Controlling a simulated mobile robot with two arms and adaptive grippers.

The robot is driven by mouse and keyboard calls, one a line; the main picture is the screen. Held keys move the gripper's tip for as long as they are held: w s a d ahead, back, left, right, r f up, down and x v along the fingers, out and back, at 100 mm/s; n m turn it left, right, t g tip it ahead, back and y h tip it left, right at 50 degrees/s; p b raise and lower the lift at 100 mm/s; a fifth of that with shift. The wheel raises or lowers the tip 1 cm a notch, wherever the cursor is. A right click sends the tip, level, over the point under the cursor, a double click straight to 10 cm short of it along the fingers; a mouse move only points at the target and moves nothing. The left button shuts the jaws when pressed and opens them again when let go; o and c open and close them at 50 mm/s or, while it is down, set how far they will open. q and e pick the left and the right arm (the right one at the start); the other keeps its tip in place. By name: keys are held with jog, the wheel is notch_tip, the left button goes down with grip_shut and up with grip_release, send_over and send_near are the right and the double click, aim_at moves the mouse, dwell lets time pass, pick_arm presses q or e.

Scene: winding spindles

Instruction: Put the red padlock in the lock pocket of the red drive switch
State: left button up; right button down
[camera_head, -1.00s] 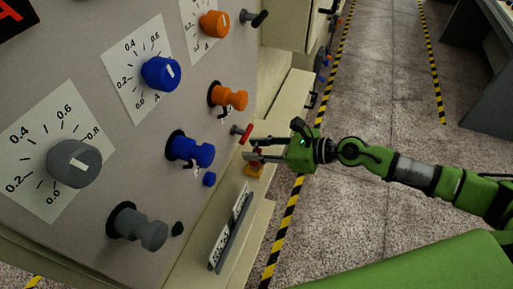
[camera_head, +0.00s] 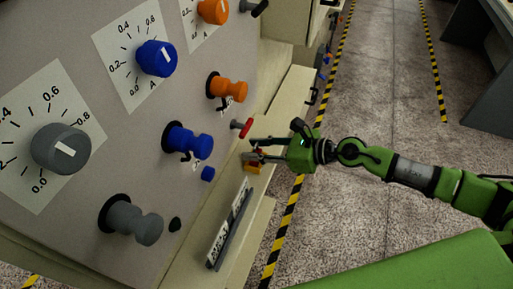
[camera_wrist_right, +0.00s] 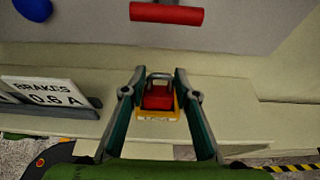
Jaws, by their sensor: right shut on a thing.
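The red padlock (camera_wrist_right: 158,97) is between the fingers of my right gripper (camera_wrist_right: 157,84), which is shut on it. The red drive switch (camera_head: 242,128) sticks out of the panel just above and left of the gripper. In the wrist view its red bar (camera_wrist_right: 167,14) is at the top, apart from the padlock. I cannot make out the lock pocket. My left gripper is not in view.
The grey panel carries blue (camera_head: 190,142), orange (camera_head: 228,89) and grey (camera_head: 135,224) knobs left of the gripper. A beige ledge (camera_wrist_right: 235,122) lies below, with a BRAKES sign (camera_wrist_right: 45,92) in a holder. Open floor (camera_head: 370,90) lies to the right.

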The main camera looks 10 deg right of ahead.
jog(key=shift+f+b, duration=0.35)
jog(key=shift+f, duration=0.15)
jog(key=c, duration=1.5)
grip_release()
jog(key=shift+d, duration=0.1)
jog(key=v, duration=1.2)
jog(key=shift+s, duration=0.1)
